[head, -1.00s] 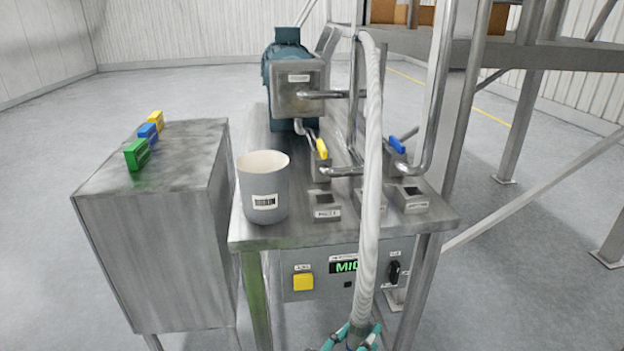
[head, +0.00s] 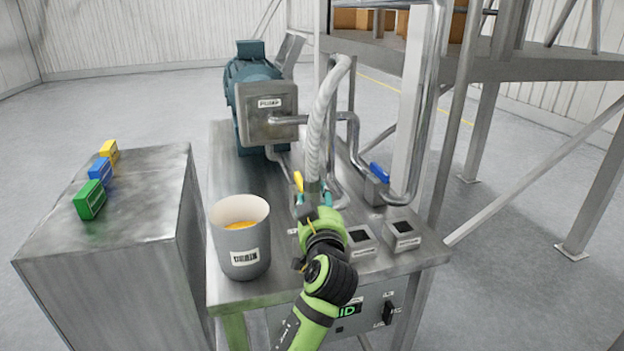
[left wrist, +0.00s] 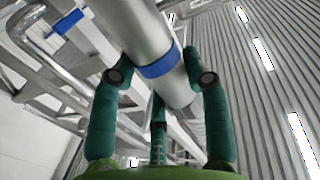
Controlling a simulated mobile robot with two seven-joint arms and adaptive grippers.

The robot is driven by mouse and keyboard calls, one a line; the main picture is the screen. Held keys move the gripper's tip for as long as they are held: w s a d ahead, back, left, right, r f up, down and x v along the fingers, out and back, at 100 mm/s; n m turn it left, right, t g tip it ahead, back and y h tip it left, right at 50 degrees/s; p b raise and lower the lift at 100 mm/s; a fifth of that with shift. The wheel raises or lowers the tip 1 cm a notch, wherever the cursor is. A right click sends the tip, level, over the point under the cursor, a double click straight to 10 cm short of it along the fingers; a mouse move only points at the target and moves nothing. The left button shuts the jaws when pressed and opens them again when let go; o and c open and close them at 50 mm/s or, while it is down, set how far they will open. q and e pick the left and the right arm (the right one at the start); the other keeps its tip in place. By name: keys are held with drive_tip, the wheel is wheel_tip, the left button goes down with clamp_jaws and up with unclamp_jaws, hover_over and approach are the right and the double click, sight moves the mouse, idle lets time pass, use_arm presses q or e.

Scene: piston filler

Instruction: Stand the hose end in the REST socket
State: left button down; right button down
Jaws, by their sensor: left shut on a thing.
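The ribbed pale hose (head: 325,110) arches down from the pipework at the back to the steel bench. My left gripper (head: 314,198) is shut around its lower end, above the front part of the bench. In the left wrist view the hose end (left wrist: 140,35) is a smooth metal tube with a blue band, between the teal fingers (left wrist: 162,80). Small socket blocks stand along the bench front: a middle one (head: 361,242) and a right one (head: 403,234). The left one is mostly hidden behind my gripper, and I cannot read the labels. My right gripper is out of view.
A grey bucket (head: 241,255) with orange contents stands left of my arm. Yellow-handled (head: 298,182) and blue-handled (head: 379,172) valves and bent pipes stand behind. A cabinet (head: 120,240) with coloured blocks is at left. The pump (head: 268,110) is behind.

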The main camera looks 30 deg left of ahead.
use_arm(q)
drive_tip(key=shift+w+a+r, duration=0.35)
drive_tip(key=shift+w+r, duration=0.05)
drive_tip(key=shift+r, duration=0.2)
drive_tip(key=shift+w+a, duration=0.1)
drive_tip(key=shift+a, duration=0.05)
drive_tip(key=shift+f+b, duration=0.95)
drive_tip(key=shift+f, duration=0.55)
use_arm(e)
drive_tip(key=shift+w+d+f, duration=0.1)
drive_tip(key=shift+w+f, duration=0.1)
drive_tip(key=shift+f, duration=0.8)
use_arm(q)
drive_tip(key=shift+b, duration=0.3)
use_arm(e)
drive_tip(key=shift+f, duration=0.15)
use_arm(q)
drive_tip(key=shift+s, duration=0.2)
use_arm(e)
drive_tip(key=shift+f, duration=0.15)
use_arm(q)
drive_tip(key=shift+f+b, duration=0.15)
drive_tip(key=shift+b, duration=0.15)
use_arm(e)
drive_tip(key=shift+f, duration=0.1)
